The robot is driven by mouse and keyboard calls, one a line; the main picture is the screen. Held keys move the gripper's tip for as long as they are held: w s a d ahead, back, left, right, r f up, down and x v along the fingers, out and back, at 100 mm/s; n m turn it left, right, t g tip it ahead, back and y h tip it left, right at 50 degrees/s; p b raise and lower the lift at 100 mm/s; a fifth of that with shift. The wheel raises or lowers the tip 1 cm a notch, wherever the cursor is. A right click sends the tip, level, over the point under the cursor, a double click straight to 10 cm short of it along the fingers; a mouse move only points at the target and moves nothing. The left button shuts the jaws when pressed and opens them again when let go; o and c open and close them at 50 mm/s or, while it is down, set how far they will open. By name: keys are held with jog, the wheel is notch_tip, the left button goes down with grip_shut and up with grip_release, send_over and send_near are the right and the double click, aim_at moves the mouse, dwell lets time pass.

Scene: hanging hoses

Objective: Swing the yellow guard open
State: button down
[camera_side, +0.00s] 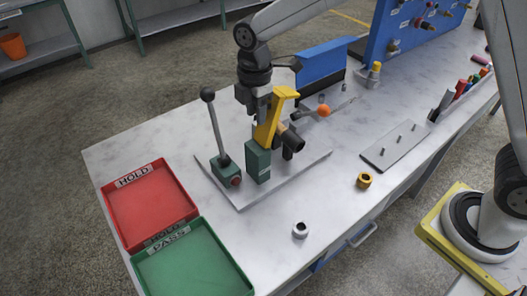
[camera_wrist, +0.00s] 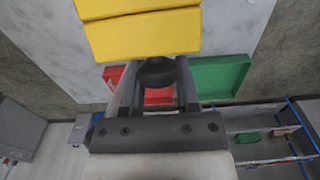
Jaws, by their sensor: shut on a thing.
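The yellow guard (camera_side: 268,122) stands steeply upright above a green block (camera_side: 257,163) on the grey base plate, with its top bent to the right. It fills the top of the wrist view (camera_wrist: 142,34) as a wide yellow panel. My gripper (camera_side: 257,108) is at the guard's left side, pointing down. In the wrist view my gripper (camera_wrist: 157,88) is shut on a dark round knob (camera_wrist: 156,72) just below the guard's edge. The knob's join to the guard is hidden.
A lever with a black ball (camera_side: 207,94) stands left of the guard. A dark cylinder (camera_side: 292,143) and an orange-knobbed handle (camera_side: 323,110) are to its right. A blue panel (camera_side: 320,64) stands behind. Red (camera_side: 158,224) and green (camera_side: 160,284) trays lie in front left.

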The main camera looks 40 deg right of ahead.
jog(key=shift+a, duration=0.15)
jog(key=shift+a+f, duration=0.2)
jog(key=shift+a, duration=0.35)
jog(key=shift+a+f, duration=0.15)
jog(key=shift+a, duration=0.35)
jog(key=shift+a+f, duration=0.65)
jog(key=shift+a, duration=0.35)
jog(key=shift+c, duration=0.8)
grip_release()
